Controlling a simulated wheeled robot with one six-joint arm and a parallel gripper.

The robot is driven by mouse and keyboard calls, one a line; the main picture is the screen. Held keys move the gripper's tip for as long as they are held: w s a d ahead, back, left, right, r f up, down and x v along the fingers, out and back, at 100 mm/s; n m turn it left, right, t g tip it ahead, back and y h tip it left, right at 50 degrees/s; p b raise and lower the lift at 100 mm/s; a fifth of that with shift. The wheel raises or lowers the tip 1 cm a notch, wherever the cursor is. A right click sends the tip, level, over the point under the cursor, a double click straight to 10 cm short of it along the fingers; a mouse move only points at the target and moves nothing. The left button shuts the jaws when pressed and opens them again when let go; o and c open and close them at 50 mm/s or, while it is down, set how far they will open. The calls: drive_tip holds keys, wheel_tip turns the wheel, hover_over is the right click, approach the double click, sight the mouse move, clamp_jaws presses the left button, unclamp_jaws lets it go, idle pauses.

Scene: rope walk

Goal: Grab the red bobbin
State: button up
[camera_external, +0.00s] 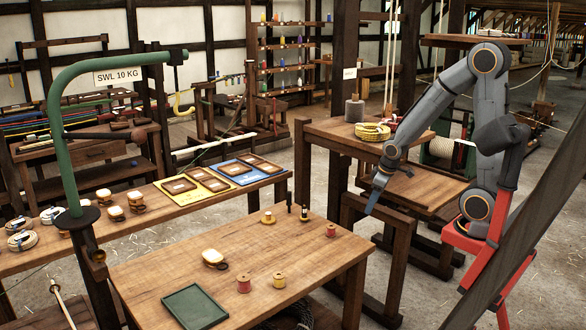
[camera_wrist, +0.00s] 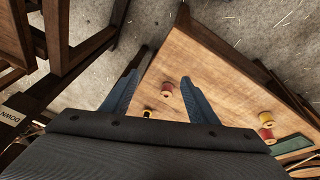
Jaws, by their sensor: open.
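Two red bobbins stand on the wooden table (camera_external: 215,262). One red bobbin (camera_external: 331,230) is near the table's right corner; the other red bobbin (camera_external: 244,283) stands nearer the front, beside a yellow bobbin (camera_external: 279,280). My gripper (camera_external: 372,203) is open and empty, raised off the table's right side, pointing down. In the wrist view the corner red bobbin (camera_wrist: 167,89) shows between the open fingers (camera_wrist: 163,68), below and apart from them. The other red bobbin (camera_wrist: 266,135) and the yellow one (camera_wrist: 266,117) are at the right.
A green tray (camera_external: 195,307) lies at the table's front. A small dark item with yellow (camera_external: 304,213) and a yellow piece (camera_external: 267,218) stand near the back edge. A wooden bench (camera_external: 318,125) with a rope coil (camera_external: 372,132) is behind. The table's middle is largely clear.

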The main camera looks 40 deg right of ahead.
drive_tip(key=w+a+f+m+p, duration=0.1)
drive_tip(key=w+a+f+p, duration=0.1)
drive_tip(key=w+a+p, duration=0.3)
drive_tip(key=m+p, duration=0.2)
hover_over(331, 227)
drive_tip(key=s+d, duration=0.2)
wheel_tip(331, 227, down, 6)
drive_tip(key=shift+t+y, duration=0.4)
drive_tip(key=shift+a+p+x, duration=0.2)
drive_tip(key=shift+p+x, duration=0.4)
drive_tip(key=shift+x, duration=1.25)
drive_tip(key=shift+a+p+x, duration=0.15)
drive_tip(key=shift+p+x, duration=0.4)
drive_tip(key=shift+x, duration=1.3)
drive_tip(key=c, duration=1.1)
